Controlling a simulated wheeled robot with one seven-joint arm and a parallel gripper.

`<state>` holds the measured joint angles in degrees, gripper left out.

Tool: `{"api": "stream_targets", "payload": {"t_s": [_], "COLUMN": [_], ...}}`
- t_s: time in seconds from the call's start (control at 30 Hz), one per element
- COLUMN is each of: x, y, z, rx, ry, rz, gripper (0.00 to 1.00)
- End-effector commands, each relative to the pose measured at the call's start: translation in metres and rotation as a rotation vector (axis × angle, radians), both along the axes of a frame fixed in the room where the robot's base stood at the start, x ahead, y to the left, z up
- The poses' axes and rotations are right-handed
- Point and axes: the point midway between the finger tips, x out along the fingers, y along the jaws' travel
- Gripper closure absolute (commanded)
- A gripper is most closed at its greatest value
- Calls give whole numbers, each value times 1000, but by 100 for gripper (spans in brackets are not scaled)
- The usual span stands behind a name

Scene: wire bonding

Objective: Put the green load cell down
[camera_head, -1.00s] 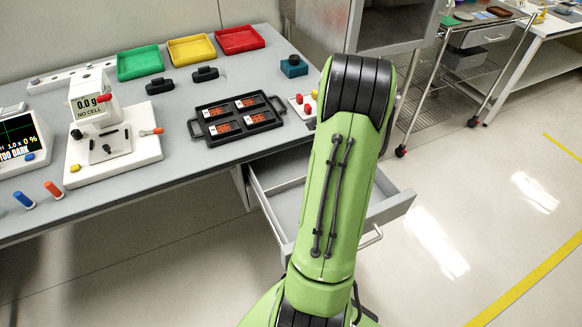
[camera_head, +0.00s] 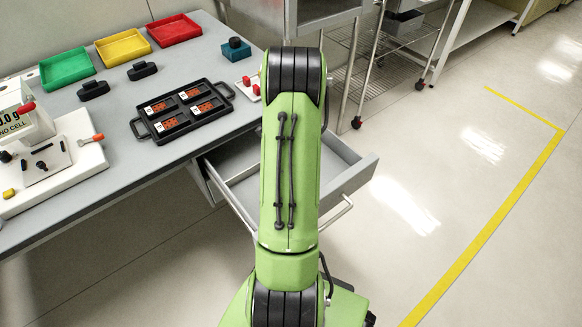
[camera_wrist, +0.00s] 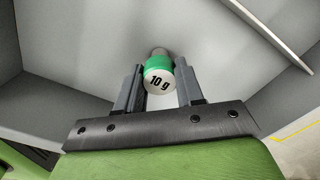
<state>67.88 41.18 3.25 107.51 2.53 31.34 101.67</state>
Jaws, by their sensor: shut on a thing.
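The green load cell (camera_wrist: 158,64) is a small cylinder with a green band and a white face marked "10 g", seen in the wrist view. My gripper (camera_wrist: 157,82) is shut on it, one grey finger on each side. Behind it are plain grey surfaces and walls that look like the inside of the open drawer (camera_head: 355,177). I cannot tell whether the cell touches the surface. In the head view my arm hides the gripper and the cell.
The drawer stands pulled out below the bench's right end. On the bench are a black tray (camera_head: 160,139) with several red-brown boards, green (camera_head: 67,68), yellow (camera_head: 123,47) and red (camera_head: 174,29) bins, and a white scale stand (camera_head: 83,161). Open floor lies right.

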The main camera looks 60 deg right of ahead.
Motion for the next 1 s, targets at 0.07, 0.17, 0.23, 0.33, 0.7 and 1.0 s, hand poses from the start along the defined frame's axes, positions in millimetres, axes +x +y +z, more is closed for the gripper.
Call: {"api": "stream_targets", "payload": {"t_s": [0.07,0.17,0.23,0.33,0.7,1.0], "x": [0,0,0,0,1,0], "y": [0,0,0,0,-1,-1], "z": [-1,-1,-1,-1,51,117], "rx": [0,0,0,0,-6,-2], "ry": [0,0,0,0,-2,-1], "rz": [0,0,0,0,0,0], "gripper": [55,40,38,38,38,38]}}
